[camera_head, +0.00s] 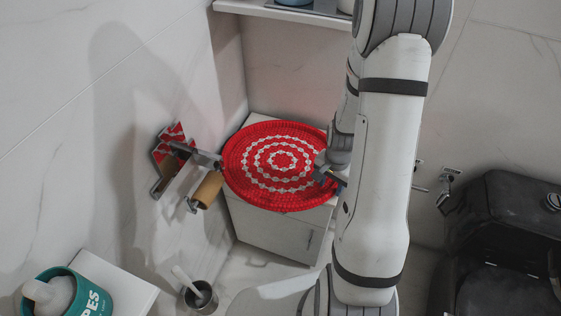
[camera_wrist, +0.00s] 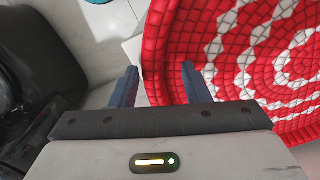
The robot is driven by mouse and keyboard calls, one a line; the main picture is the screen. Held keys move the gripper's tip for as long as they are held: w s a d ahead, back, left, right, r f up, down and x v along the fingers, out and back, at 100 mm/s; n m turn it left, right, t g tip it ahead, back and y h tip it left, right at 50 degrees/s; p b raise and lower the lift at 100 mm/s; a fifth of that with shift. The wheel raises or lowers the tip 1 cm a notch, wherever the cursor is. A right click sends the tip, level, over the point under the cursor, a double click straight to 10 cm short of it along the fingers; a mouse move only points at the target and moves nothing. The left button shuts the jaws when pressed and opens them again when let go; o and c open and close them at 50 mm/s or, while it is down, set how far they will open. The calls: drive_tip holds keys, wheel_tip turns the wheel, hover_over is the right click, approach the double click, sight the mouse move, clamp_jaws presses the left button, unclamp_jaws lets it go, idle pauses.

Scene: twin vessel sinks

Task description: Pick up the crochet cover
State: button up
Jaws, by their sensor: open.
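The crochet cover (camera_head: 262,180) is a round, red woven disc with white rings. It lies on top of a small white cabinet (camera_head: 262,231) in the middle of the head view. Its near edge hangs past the cabinet top. My gripper (camera_head: 325,172) is at the cover's right edge, partly hidden by my arm. In the wrist view the cover (camera_wrist: 240,62) fills the right side. There my gripper (camera_wrist: 160,70) is open, with the cover's rim showing between the two blue fingers. I cannot tell whether either finger touches it.
A toilet-paper holder with a brown roll (camera_head: 208,190) is on the wall left of the cabinet. A black toilet (camera_head: 507,225) stands at the right. A metal cup (camera_head: 201,299) and a teal wipes tub (camera_head: 88,293) are at lower left. A shelf (camera_head: 285,12) is above.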

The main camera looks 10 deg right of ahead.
drive_tip(key=shift+c, duration=0.5)
clamp_jaws()
drive_tip(key=shift+r, duration=0.1)
